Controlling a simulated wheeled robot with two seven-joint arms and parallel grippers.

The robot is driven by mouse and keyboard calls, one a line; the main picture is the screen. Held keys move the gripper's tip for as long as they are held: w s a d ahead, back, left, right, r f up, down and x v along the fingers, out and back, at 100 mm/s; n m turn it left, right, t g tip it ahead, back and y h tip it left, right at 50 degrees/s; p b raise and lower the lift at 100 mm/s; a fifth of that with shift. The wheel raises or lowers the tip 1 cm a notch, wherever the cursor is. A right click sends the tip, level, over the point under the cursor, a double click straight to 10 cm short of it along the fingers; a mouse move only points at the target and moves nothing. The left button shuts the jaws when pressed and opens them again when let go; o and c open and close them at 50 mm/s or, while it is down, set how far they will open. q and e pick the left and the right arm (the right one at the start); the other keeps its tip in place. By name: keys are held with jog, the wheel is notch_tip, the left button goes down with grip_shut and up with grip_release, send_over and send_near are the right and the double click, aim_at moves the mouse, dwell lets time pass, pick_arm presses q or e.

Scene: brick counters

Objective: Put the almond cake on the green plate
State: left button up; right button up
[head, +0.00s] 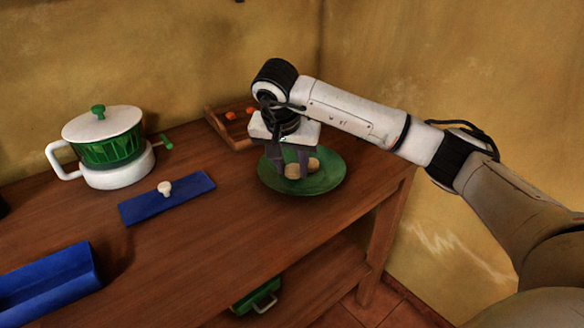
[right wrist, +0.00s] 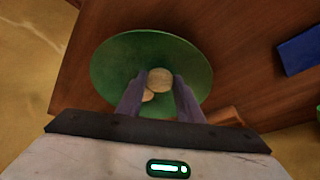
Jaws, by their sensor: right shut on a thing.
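The green plate (head: 330,183) lies on the wooden counter near its right end. My right gripper (head: 290,168) is over the plate, pointing down, its fingers shut on a round tan cake, which I take to be the almond cake (head: 292,172). The cake is low over the plate; I cannot tell whether it touches it. A second tan round piece (head: 314,164) shows beside the right finger, over the plate. In the right wrist view the held cake (right wrist: 160,79) is between the fingertips, and the other piece (right wrist: 148,96) is partly hidden by a finger. My left gripper is out of view.
A wooden tray (head: 238,140) with orange items stands behind the plate. To the left are a blue board (head: 190,200) with a white knob, a white and green pot-like device (head: 105,150), and a blue tray (head: 50,282). A green item (head: 256,299) sits on the lower shelf.

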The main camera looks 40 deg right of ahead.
jog(key=shift+f, duration=0.35)
jog(key=o, duration=1)
jog(key=shift+f, duration=0.1)
jog(key=shift+o, duration=0.2)
jog(key=p+v, duration=0.1)
jog(key=v, duration=1.1)
